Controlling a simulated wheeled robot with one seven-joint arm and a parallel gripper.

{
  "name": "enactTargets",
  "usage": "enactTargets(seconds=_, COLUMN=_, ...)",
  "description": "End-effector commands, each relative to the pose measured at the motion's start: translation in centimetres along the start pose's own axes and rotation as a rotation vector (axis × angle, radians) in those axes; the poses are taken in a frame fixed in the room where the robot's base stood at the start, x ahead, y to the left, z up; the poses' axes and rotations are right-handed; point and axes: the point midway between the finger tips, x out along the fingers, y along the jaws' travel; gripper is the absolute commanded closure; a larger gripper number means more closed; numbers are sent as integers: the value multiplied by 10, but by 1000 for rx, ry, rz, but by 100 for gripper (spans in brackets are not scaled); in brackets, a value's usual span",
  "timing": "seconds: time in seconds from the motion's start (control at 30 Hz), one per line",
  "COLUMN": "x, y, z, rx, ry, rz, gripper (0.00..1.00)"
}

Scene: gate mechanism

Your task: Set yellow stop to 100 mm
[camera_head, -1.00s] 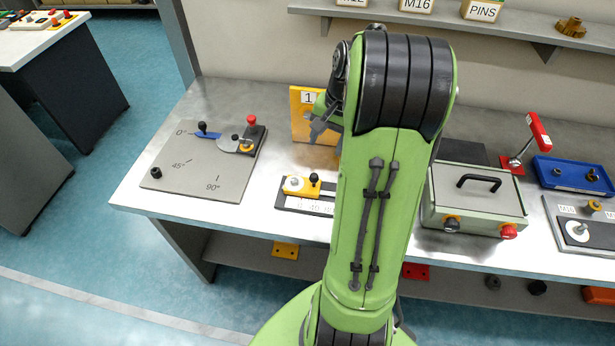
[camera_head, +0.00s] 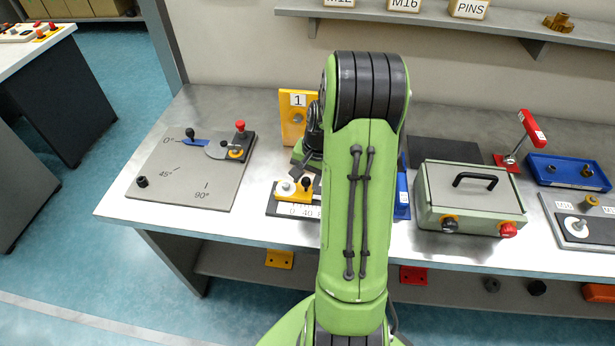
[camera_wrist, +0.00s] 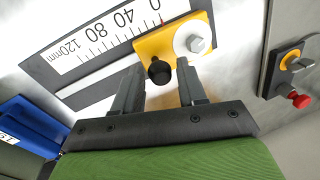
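The yellow stop (camera_head: 291,194) sits at the low-number end of a ruled scale (camera_head: 303,211), near the 0 to 40 marks. It carries a black knob (camera_wrist: 160,71) and a pale round clamp with a bolt (camera_wrist: 194,41). In the wrist view the scale (camera_wrist: 92,46) reads 0, 40, 80 and 120 mm, and the yellow stop (camera_wrist: 175,37) lies beside the 0 end. My gripper (camera_wrist: 160,92) is open, its two fingers apart and pointing at the stop near the black knob. Nothing is between the fingertips. In the head view my arm hides part of the scale.
A grey angle plate (camera_head: 187,180) with a blue lever stands to the left. A yellow panel marked 1 (camera_head: 297,112) stands behind. A blue block (camera_head: 403,195) is partly hidden right of my arm. A grey-green box with a handle (camera_head: 470,197) stands further right.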

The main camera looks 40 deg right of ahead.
Motion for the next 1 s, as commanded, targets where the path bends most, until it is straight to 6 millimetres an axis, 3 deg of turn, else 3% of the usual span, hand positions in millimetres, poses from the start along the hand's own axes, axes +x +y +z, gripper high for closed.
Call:
enactTargets(seconds=0.03, x=0, y=0, z=0, rx=0, ry=0, rz=0, gripper=67)
enactTargets(seconds=0.27, x=0, y=0, z=0, rx=0, ry=0, rz=0, gripper=100)
enactTargets(seconds=0.57, x=-2, y=8, z=-2, rx=3, ry=1, rz=1, gripper=100)
enactTargets(seconds=0.83, x=-14, y=69, z=-15, rx=8, ry=1, rz=3, gripper=100)
enactTargets(seconds=1.0, x=-19, y=93, z=-20, rx=4, ry=2, rz=1, gripper=100)
